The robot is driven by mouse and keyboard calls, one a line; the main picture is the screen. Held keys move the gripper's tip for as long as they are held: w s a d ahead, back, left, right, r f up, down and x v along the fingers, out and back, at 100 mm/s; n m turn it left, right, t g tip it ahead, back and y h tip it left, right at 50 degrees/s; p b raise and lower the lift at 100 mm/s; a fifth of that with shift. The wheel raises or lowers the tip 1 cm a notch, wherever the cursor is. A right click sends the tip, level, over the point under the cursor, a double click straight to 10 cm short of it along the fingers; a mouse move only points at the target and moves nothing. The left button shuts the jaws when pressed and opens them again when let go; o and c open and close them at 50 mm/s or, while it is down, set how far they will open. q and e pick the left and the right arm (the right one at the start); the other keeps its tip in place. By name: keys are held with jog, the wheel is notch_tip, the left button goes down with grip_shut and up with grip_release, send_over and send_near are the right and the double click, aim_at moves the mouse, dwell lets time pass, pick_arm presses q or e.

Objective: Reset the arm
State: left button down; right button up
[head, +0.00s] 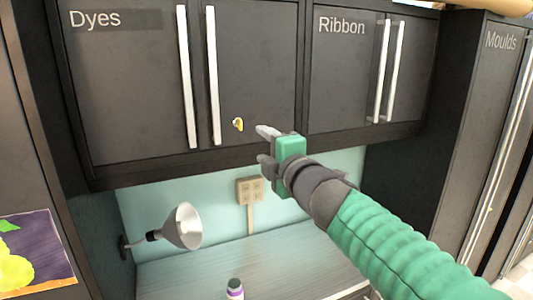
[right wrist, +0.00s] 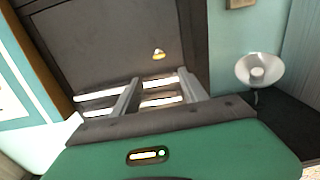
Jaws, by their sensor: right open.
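My right gripper (head: 264,145) is raised in front of the dark wall cabinets, its arm coming in from the lower right of the head view. Its fingers are apart and hold nothing. In the right wrist view the two fingers (right wrist: 160,97) are spread in front of a cabinet door, with white handles showing behind them. A small yellow hook (head: 238,124) is on the cabinet door just left of the fingertips in the head view; it also shows in the right wrist view (right wrist: 158,54). My left gripper is in neither view.
Cabinets labelled Dyes (head: 120,85) and Ribbon (head: 345,75) hang above a counter (head: 200,272). A lamp (head: 183,227) sticks out from the left side, and a bottle (head: 235,289) stands on the counter. A tall Moulds cabinet (head: 480,140) stands at the right.

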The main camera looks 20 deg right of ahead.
jog(key=shift+s+f, duration=0.1)
jog(key=shift+s, duration=0.1)
dwell(0.3)
jog(key=s+f+m+g+h+b, duration=0.1)
jog(key=s+f+m+g, duration=0.2)
jog(key=f, duration=0.9)
jog(key=s+f+m+g+b, duration=0.15)
jog(key=f+m, duration=0.25)
jog(key=f, duration=0.7)
jog(key=s+f+m+g+h+b, duration=0.1)
jog(key=f+m+g, duration=0.3)
jog(key=f, duration=0.8)
jog(key=s+a+f+m+g+y+b, duration=0.1)
jog(key=s+f+m+g, duration=0.6)
jog(key=s+f, duration=1.2)
jog(key=shift+a+f+m+b, duration=0.35)
jog(key=shift+a+b, duration=0.15)
jog(key=shift+a, duration=0.25)
